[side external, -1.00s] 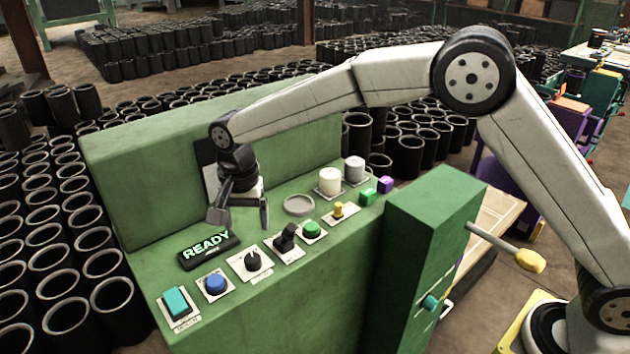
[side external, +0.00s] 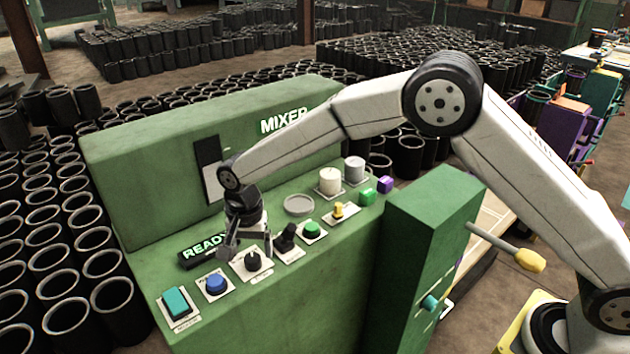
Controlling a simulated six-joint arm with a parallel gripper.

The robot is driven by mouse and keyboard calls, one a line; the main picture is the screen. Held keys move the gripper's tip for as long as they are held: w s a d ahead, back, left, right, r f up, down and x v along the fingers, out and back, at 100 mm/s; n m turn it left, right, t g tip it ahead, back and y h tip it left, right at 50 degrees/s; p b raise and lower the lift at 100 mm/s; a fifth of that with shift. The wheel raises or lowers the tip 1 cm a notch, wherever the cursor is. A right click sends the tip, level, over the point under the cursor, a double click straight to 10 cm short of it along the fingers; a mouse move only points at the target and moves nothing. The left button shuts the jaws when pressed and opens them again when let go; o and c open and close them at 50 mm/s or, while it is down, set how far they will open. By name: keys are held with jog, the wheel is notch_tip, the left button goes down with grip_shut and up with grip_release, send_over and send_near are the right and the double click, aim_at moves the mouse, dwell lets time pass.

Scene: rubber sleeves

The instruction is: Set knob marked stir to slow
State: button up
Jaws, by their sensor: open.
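A green mixer console (side external: 330,265) carries a row of controls along its sloped front. A black knob (side external: 252,262) sits on a white plate between the blue button and a black switch; its label is too small to read. My gripper (side external: 250,252) is open, pointing down, with its fingers at or just above this black knob, one on either side as seen here. Whether the fingers touch the knob cannot be told. The black display (side external: 192,256) reads READY in part, its right end hidden behind my gripper.
Nearby are a blue button (side external: 215,284), a teal switch (side external: 177,303), a black switch (side external: 286,238), a green button (side external: 311,229) and a yellow switch (side external: 340,211). A grey round disc (side external: 298,205) and two pale cylinders stand behind. A green post (side external: 430,250) rises at right.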

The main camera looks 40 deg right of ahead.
jog(key=shift+f, duration=1.3)
grip_shut()
jog(key=shift+n, duration=0.4)
jog(key=n, duration=1.1)
